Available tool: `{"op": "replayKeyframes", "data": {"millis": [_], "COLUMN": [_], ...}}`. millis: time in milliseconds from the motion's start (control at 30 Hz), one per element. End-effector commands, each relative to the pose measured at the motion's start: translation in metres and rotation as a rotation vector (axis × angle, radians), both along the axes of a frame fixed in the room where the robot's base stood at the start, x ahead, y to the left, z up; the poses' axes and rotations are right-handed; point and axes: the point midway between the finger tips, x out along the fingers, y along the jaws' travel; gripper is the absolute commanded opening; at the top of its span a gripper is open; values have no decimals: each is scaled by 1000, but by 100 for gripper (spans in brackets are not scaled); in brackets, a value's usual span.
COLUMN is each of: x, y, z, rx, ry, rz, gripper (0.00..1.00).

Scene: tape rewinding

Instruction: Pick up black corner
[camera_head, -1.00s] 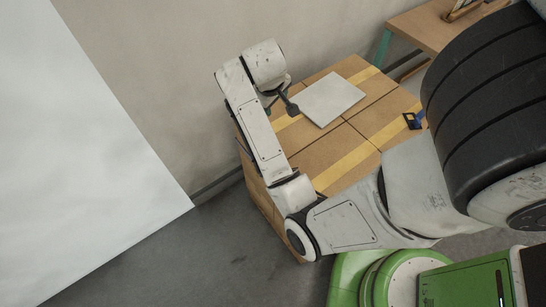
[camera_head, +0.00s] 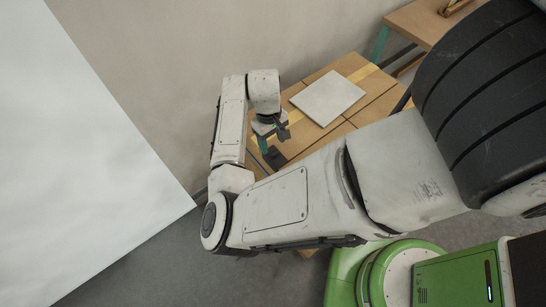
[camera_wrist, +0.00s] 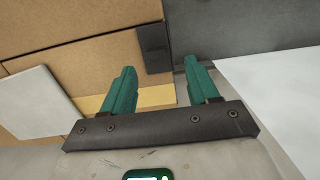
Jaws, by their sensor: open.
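The black corner (camera_wrist: 154,47) is a small dark block at the edge of the cardboard boxes in the wrist view. A dark piece (camera_head: 275,158) at the near-left box edge in the head view looks like the same part. My gripper (camera_wrist: 159,66) is open and empty, its two teal fingers spread apart. In the wrist view the black corner lies between and slightly beyond the fingertips; I cannot tell the height gap. In the head view my gripper (camera_head: 272,139) hangs over the left end of the boxes.
The cardboard boxes (camera_head: 380,83) carry yellow tape and a flat pale panel (camera_head: 328,97). It also shows in the wrist view (camera_wrist: 35,100). A wooden table (camera_head: 415,24) stands at the back right. A large white surface (camera_head: 80,150) is at left, with grey floor between.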

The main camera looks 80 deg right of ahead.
Motion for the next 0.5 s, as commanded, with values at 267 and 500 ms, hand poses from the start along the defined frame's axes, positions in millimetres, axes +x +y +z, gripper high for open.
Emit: {"op": "replayKeyframes", "data": {"millis": [267,500], "x": [-4,-8], "y": [-2,-3], "z": [-23,-54], "rx": [2,1], "ry": [1,1], "rz": [-1,-1], "gripper": [60,60]}}
